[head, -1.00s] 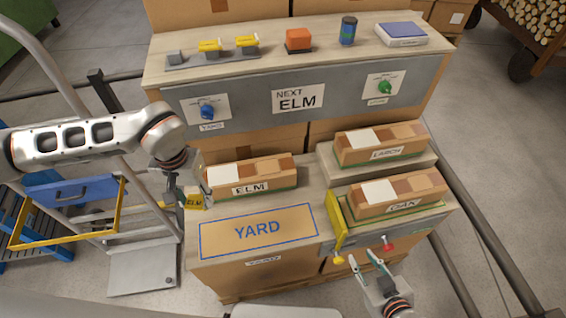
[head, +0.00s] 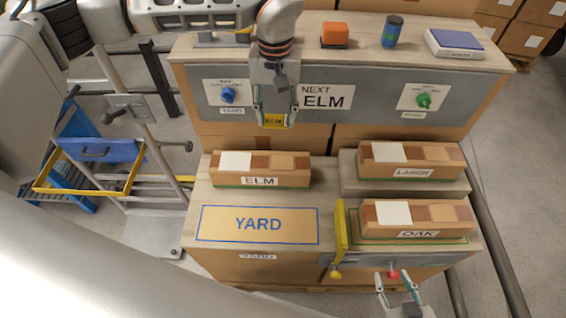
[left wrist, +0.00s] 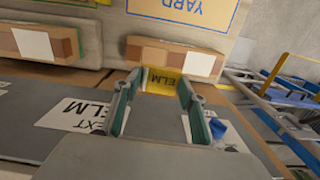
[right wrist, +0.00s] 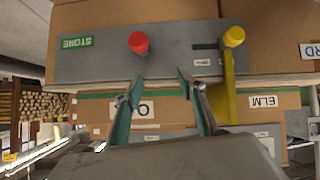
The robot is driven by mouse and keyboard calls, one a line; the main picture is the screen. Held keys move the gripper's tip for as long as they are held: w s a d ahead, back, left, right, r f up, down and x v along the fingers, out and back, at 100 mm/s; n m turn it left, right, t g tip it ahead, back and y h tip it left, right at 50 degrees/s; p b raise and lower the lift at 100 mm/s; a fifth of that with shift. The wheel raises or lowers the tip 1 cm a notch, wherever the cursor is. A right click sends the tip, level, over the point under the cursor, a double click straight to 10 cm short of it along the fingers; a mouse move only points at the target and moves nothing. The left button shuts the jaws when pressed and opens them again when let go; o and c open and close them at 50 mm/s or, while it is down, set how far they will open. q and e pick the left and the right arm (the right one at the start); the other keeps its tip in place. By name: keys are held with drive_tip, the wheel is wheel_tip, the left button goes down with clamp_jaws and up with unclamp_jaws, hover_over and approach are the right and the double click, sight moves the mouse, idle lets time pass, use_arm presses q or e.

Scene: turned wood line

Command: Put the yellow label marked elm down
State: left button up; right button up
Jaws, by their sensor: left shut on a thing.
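The yellow label marked ELM (head: 274,121) is in my left gripper (head: 275,112), which is shut on it. It hangs in front of the grey panel, beside the NEXT ELM sign (head: 325,97), above and behind the ELM box (head: 262,170). The label also shows between the fingertips in the left wrist view (left wrist: 162,81). My right gripper (head: 397,285) is open and empty at the front edge, below the OAK box (head: 416,219). In the right wrist view its fingers (right wrist: 160,85) stand apart below a red knob (right wrist: 138,42).
The blue-framed YARD area (head: 210,237) is bare. A yellow upright flap (head: 341,232) stands between it and the OAK box. The LARCH box (head: 411,166) sits behind. A blue knob (head: 228,95) and a green knob (head: 424,100) are on the panel.

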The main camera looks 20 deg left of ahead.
use_arm(q)
drive_tip(key=shift+w+d+r, duration=0.25)
drive_tip(key=shift+w+r, duration=0.1)
drive_tip(key=shift+r, duration=0.1)
drive_tip(key=shift+w+d+r, duration=0.2)
drive_tip(key=shift+w+r, duration=0.1)
drive_tip(key=shift+r, duration=0.15)
drive_tip(key=shift+f, duration=0.15)
drive_tip(key=b, duration=0.2)
hover_over(282, 164)
wheel_tip(282, 164, down, 15)
drive_tip(key=shift+w+r, duration=0.1)
drive_tip(key=shift+w, duration=0.05)
drive_tip(key=shift+f+b, duration=0.3)
drive_tip(key=shift+f, duration=2)
drive_tip(key=shift+f, duration=0.25)
